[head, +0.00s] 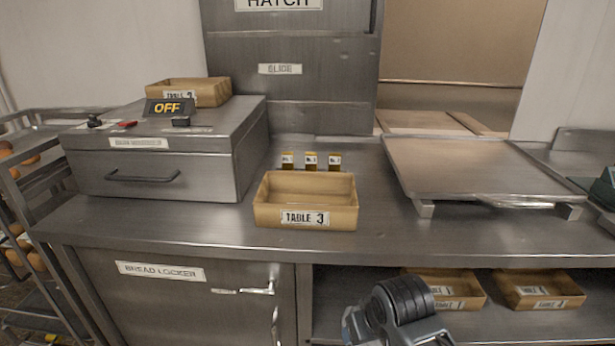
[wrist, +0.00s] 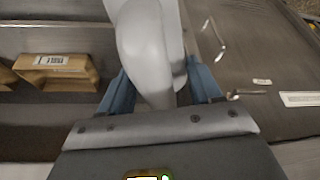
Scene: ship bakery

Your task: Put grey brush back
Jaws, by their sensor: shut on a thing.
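In the wrist view my gripper (wrist: 163,88) is shut, its two blue fingers on either side of a smooth, rounded light-grey thing (wrist: 145,45). This seems to be the grey brush, but no bristles show and its far end runs out of the frame. In the head view part of my arm shows at the bottom, in front of the counter's lower shelf.
A "TABLE 3" tray (head: 305,221) and several small labelled bottles stand on the steel counter (head: 375,225). A steel box (head: 150,170) with an OFF sign stands left, a raised plate (head: 470,170) right. Below are the bread locker (head: 200,300) and shelf trays (head: 540,300).

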